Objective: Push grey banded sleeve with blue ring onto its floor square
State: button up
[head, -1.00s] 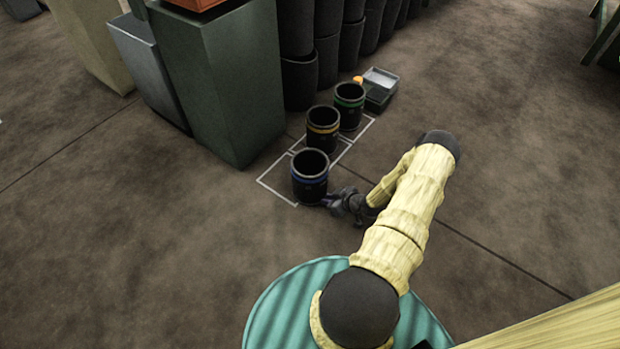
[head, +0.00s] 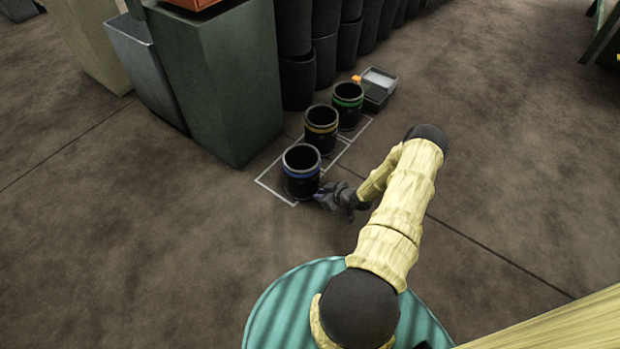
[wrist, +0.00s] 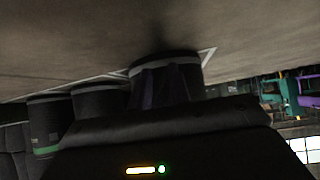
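The grey banded sleeve with the blue ring (head: 301,177) stands upright at the near end of a row of three sleeves. Its white-outlined floor square (head: 269,188) shows bare floor on the left of the sleeve; the sleeve hides much of the right side, so I cannot tell whether its base is fully inside. My gripper (head: 326,195) is low at the sleeve's right side, touching or nearly touching it. Its fingers are dark and too small to read. The wrist view shows the sleeve (wrist: 178,82) upside down, close ahead of the gripper.
A yellow-ringed sleeve (head: 320,131) and a green-ringed sleeve (head: 347,107) stand behind, beside more white floor lines. A tall dark green box (head: 215,85) stands to the left.

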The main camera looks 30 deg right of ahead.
jog(key=shift+w+a+b, duration=0.3)
jog(key=shift+w+a, duration=0.05)
jog(key=shift+w, duration=0.7)
jog(key=shift+w+a+b, duration=0.25)
jog(key=shift+w+a, duration=0.15)
jog(key=shift+w, duration=0.7)
jog(key=shift+w+a+b, duration=0.3)
jog(key=shift+w+a, duration=0.05)
jog(key=shift+w, duration=0.7)
jog(key=shift+s+d+r+p, duration=0.45)
jog(key=shift+s+p, duration=0.35)
jog(key=shift+s, duration=0.35)
jog(key=shift+s+d+r+p, duration=0.3)
jog(key=shift+s+r+p, duration=0.25)
jog(key=shift+s+p, duration=0.45)
jog(key=shift+s+d+r+p, duration=0.4)
jog(key=shift+s+r+p, duration=0.15)
jog(key=shift+s, duration=0.75)
jog(key=shift+f, duration=0.1)
